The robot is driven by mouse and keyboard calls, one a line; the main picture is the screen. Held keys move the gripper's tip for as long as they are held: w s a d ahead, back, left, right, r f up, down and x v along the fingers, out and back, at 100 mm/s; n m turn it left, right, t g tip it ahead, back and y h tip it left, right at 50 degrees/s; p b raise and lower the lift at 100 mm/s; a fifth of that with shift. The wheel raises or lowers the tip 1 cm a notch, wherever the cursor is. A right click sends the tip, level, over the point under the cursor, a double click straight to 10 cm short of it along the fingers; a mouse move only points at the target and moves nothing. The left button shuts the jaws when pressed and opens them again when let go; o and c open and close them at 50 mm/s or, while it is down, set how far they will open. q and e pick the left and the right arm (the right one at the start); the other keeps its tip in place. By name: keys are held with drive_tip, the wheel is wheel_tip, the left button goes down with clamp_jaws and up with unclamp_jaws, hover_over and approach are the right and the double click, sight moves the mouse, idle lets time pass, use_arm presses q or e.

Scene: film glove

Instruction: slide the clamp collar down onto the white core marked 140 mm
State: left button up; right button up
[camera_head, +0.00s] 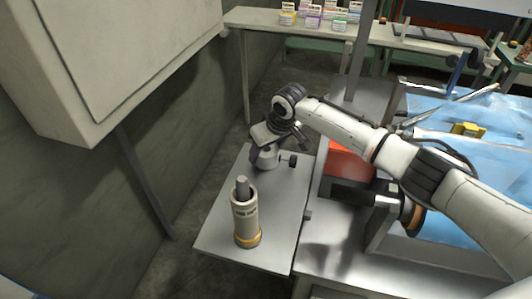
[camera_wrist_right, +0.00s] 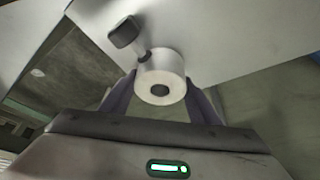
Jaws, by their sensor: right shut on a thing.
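The clamp collar (camera_head: 266,158) is a short pale grey ring with a dark side knob. My right gripper (camera_head: 268,143) is shut on it, at the back of a small grey table. In the right wrist view the collar (camera_wrist_right: 162,74) sits between the fingers, with a dark hole in its face and the knob at upper left. I cannot tell whether the collar touches the table. A whitish core (camera_head: 245,214) stands upright nearer the front, apart from the collar, with a grey post out of its top and an ochre ring at its foot. Its marking is too small to read.
The small grey table (camera_head: 215,238) has bare room around the core. A large pale cabinet (camera_head: 110,60) overhangs at the left. An orange-red box (camera_head: 348,163) and a blue sheet (camera_head: 480,185) lie to the right. A bench (camera_head: 270,18) with small labelled boxes stands behind.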

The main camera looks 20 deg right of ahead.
drive_tip(key=s+a+r+n+p, duration=0.1)
drive_tip(key=s+a+r, duration=0.15)
drive_tip(key=r, duration=0.65)
drive_tip(key=s+a+r+n+p, duration=0.1)
drive_tip(key=s+a+r+p, duration=0.15)
drive_tip(key=r, duration=0.65)
drive_tip(key=s+a+r+n+p, duration=0.1)
drive_tip(key=s+a+r, duration=0.1)
drive_tip(key=s, duration=0.3)
drive_tip(key=s+a+r+n+y+p, duration=0.1)
drive_tip(key=s+a+r, duration=0.1)
drive_tip(key=s+r, duration=0.2)
drive_tip(key=s+a+r+n+g+y+p, duration=0.1)
drive_tip(key=s+a+r+n, duration=0.1)
drive_tip(key=s+r, duration=0.2)
drive_tip(key=s, duration=0.3)
drive_tip(key=shift+s+a, duration=0.2)
drive_tip(key=shift+a, duration=0.05)
drive_tip(key=shift+f+b, duration=1.1)
drive_tip(key=shift+f, duration=1.8)
